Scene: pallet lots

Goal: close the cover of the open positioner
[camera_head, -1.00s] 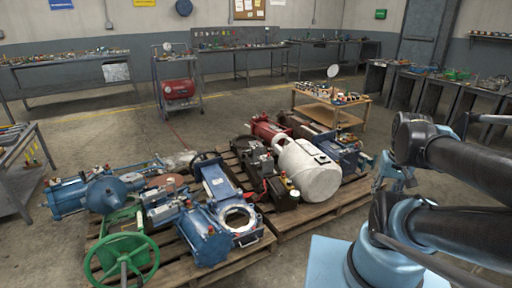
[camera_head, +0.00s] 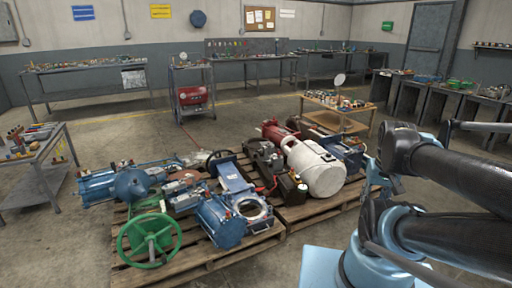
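A blue unit with a round, open, pale-rimmed housing (camera_head: 253,207) lies at the front of the pallet. I cannot tell whether this is the open positioner; no raised cover is clear at this size. A blue cylinder (camera_head: 221,222) is beside it, and a blue flat-topped block (camera_head: 232,178) is behind it. A small dark box with pale and red parts on top (camera_head: 293,188) stands to the right. My arm is folded at the right edge of the view. The end near the pallet's right side is small and partly hidden by my arm, so its fingers cannot be made out.
The wooden pallet (camera_head: 199,262) is crowded with a green handwheel (camera_head: 150,240), a white tank (camera_head: 316,169) and red and blue units. A grey bench (camera_head: 35,177) stands left, a cart with a red tank (camera_head: 192,95) behind. Floor is clear in front-left.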

